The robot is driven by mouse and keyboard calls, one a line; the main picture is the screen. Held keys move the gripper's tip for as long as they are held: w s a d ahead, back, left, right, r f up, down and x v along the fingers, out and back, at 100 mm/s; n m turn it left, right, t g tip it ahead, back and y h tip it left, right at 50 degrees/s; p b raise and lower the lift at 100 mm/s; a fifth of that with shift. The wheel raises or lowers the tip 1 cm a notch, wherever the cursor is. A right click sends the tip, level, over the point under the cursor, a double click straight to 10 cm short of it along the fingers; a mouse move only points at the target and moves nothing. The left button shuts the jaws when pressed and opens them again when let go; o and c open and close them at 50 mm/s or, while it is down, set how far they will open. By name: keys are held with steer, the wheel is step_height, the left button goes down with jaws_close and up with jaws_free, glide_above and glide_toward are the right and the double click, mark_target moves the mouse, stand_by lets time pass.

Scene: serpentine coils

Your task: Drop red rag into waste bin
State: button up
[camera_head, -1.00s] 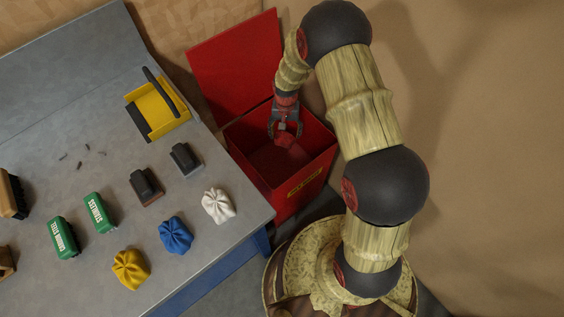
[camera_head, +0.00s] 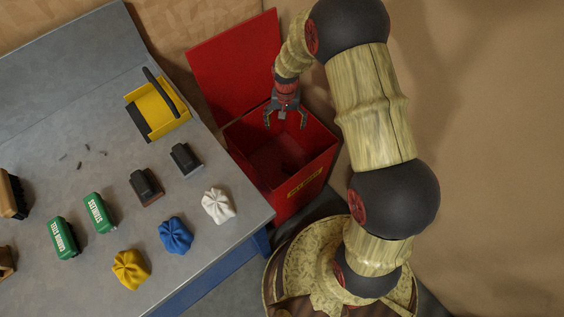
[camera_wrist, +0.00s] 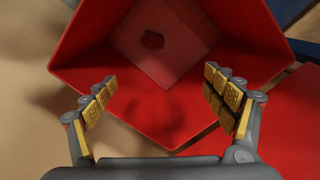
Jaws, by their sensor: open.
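The waste bin (camera_head: 284,207) is a red square box standing beside the bench, with its red lid (camera_head: 235,62) raised at the back. My gripper (camera_head: 285,123) is over the bin's opening, with its fingers spread and nothing between them. In the wrist view, my gripper (camera_wrist: 160,88) shows both gold-padded fingers wide apart, with the bin (camera_wrist: 90,58) beyond them. The red rag (camera_wrist: 152,39) is a small dark-red crumpled lump on the bin's floor, clear of the fingers. I cannot make it out clearly in the head view.
The grey bench (camera_head: 105,175) is left of the bin. It holds white (camera_head: 218,206), blue (camera_head: 175,236) and yellow (camera_head: 130,269) rags, green boxes (camera_head: 98,212), dark brush-like blocks (camera_head: 146,187) and a yellow tray (camera_head: 160,108) with a black handle. The floor at right is clear.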

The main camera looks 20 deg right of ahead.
step_height(320, 180, up, 6)
stand_by(0.7)
